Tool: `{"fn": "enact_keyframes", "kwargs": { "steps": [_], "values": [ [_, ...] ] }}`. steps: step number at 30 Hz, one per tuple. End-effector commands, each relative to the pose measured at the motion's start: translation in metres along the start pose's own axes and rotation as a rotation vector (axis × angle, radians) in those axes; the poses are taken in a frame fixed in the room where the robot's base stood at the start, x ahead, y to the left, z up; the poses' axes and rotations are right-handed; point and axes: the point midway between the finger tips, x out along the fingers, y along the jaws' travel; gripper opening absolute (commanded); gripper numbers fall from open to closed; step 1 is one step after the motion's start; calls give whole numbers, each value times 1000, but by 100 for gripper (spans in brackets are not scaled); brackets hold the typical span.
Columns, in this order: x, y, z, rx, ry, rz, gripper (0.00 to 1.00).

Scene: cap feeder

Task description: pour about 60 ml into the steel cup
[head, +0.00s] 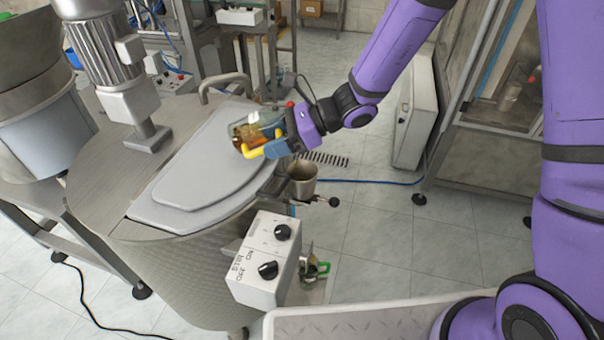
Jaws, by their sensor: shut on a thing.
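My gripper (262,150) is shut on a clear container (247,130) with amber-brown liquid in it. The container looks tilted and is held over the right edge of the grey lid of the steel vessel. The steel cup (302,183) is just below and to the right of my gripper, beside the vessel's side. The cup looks upright and its dark inside shows. I cannot make out a stream of liquid or how full the cup is.
The grey lid (185,195) covers much of the steel vessel (180,270). A motor (105,50) stands on it at the left. A white control box (265,260) with two black knobs is below the cup. Tiled floor (380,235) is open to the right.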

Motion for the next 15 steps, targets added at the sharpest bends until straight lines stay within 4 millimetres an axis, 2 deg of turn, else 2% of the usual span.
{"fn": "enact_keyframes", "kwargs": {
  "steps": [15],
  "values": [
    [0,0,-3,1,-49,2,13]
  ]
}}
